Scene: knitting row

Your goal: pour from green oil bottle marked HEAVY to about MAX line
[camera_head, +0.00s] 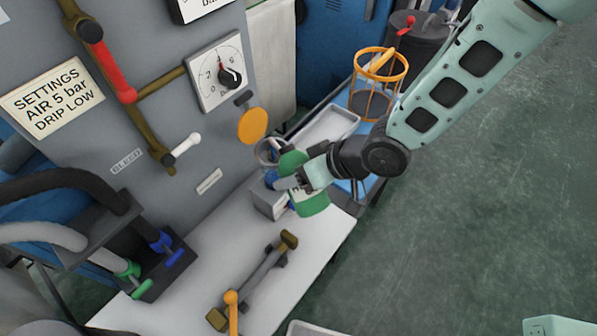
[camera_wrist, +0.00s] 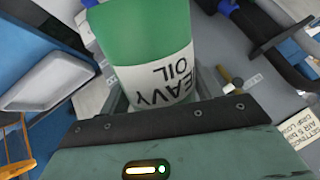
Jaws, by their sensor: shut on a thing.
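The green oil bottle (camera_head: 313,204) is held in my gripper (camera_head: 297,181) above the bench's far end. Its white label reads HEAVY OIL, upside down, in the wrist view, where the green body (camera_wrist: 145,32) fills the top middle. My gripper is shut around the bottle, and its fingers are partly hidden by it. How far the bottle tilts is hard to tell. A grey box (camera_head: 266,203) stands on the bench just left of and below the bottle. A clear round rim (camera_head: 268,152) shows behind the bottle. I cannot make out a MAX line or any oil flow.
The grey panel carries a dial (camera_head: 217,73), a red lever (camera_head: 115,72) and an orange disc (camera_head: 252,126). A brown-ended tool (camera_head: 262,268) lies on the white bench (camera_head: 310,250). A grey tray (camera_head: 328,127) and an orange wire basket (camera_head: 379,78) stand behind. Green floor is open at right.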

